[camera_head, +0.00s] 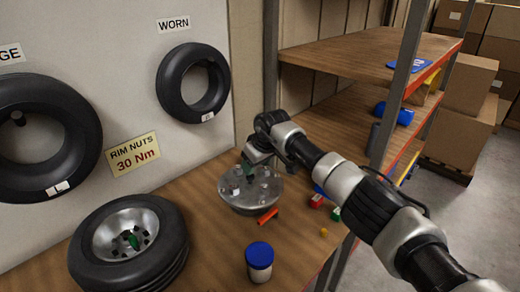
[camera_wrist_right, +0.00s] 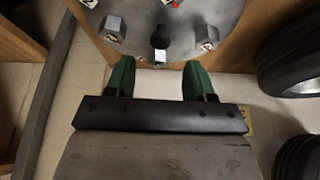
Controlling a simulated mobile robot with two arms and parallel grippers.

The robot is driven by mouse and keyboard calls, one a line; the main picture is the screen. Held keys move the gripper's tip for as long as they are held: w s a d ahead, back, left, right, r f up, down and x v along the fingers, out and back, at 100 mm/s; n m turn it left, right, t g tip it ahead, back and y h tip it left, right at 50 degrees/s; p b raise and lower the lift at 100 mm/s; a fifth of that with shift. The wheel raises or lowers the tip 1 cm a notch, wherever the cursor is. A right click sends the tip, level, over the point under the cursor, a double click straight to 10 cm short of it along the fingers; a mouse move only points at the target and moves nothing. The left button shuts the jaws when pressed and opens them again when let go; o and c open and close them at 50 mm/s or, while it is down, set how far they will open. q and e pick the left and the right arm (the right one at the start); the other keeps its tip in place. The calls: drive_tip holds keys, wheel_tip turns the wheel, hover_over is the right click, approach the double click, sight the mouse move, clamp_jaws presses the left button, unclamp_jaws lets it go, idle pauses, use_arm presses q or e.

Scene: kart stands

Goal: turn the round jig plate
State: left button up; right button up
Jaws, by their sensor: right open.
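The round jig plate (camera_head: 240,203) is a grey metal disc on the wooden bench, with several upright posts or nuts on its top. In the right wrist view the plate (camera_wrist_right: 185,15) fills the top, with hex-like posts and a dark-knobbed peg (camera_wrist_right: 160,42) near its edge. My right gripper (camera_head: 249,170) is over the plate in the head view and hides part of it. In the wrist view its green fingers (camera_wrist_right: 158,78) are apart, with the dark-knobbed peg just beyond the gap between them. I cannot tell if they touch it. My left gripper is not in view.
A tyre on a rim (camera_head: 128,240) lies left of the plate. A shelf (camera_head: 345,58) stands behind on the right; tyres hang on the wall.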

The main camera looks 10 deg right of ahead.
drive_tip(key=p+v, duration=0.1)
drive_tip(key=v, duration=0.4)
